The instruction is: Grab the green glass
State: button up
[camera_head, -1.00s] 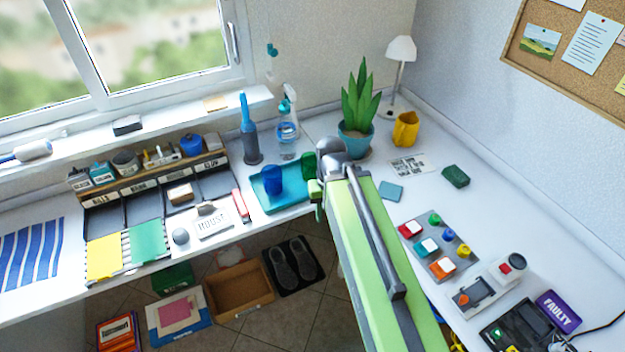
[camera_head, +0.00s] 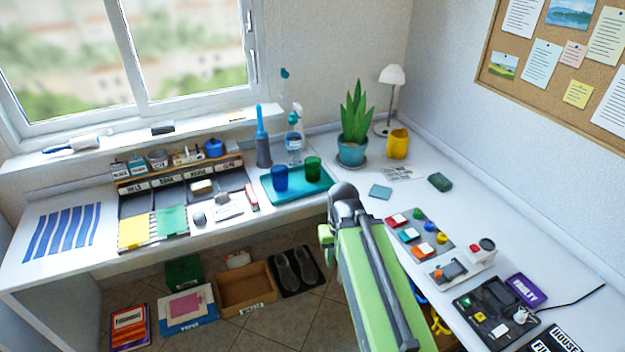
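The green glass (camera_head: 313,168) stands upright on a teal tray (camera_head: 291,195) on the desk under the window. A blue glass (camera_head: 280,178) stands just left of it on the same tray. My light green arm reaches up from the bottom of the view, and its grey joint (camera_head: 345,203) is right of and below the tray. The green glass is apart from my arm and fully visible. My gripper's fingertips are hidden behind my own arm, so its opening does not show.
A potted plant (camera_head: 353,130) and a yellow mug (camera_head: 397,144) stand right of the tray. Boxes and shoes are on the floor below.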

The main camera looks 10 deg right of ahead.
aim_at(312, 163)
jog(key=k, duration=0.1)
jog(key=u, duration=2.7)
jog(key=i, duration=1.8)
jog(key=z, duration=2.75)
jog(key=i, duration=1)
